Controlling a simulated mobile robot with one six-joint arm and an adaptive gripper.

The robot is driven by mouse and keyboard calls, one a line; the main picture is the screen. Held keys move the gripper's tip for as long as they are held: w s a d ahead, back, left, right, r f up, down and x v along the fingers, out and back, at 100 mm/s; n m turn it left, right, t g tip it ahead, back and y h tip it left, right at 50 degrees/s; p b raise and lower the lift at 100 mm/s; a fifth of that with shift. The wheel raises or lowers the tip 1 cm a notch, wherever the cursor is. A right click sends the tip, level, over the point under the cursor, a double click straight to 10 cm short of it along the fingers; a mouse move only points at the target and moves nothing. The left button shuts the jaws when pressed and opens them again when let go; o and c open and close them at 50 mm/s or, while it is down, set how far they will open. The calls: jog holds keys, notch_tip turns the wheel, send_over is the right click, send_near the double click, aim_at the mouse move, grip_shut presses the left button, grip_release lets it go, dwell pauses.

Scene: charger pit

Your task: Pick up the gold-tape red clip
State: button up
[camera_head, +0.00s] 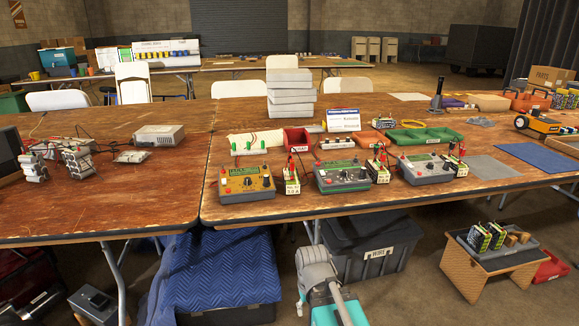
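Several small red and black clips stand at the battery packs by the chargers. Red ones show at the left battery pack (291,179), the middle battery pack (379,169) and the right battery pack (455,163). They are too small for me to tell which red clip bears gold tape. A charger with a gold face (246,182) stands left of the left pack. Part of my arm, grey and teal, shows low at the front edge; my gripper's fingers do not show.
The worn brown table (235,120) carries a red bin (297,139), a green tray (424,135), stacked grey boxes (290,92) and a blue mat (541,156). Below stand a dark bin (371,244) and a small wooden stand (480,270).

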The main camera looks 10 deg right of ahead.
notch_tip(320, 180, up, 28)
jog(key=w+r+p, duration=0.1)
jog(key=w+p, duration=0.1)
jog(key=p, duration=2.7)
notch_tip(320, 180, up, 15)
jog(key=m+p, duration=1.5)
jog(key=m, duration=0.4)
send_over(293, 160)
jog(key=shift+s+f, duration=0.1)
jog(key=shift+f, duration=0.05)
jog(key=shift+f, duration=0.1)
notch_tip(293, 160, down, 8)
jog(key=b, duration=0.9)
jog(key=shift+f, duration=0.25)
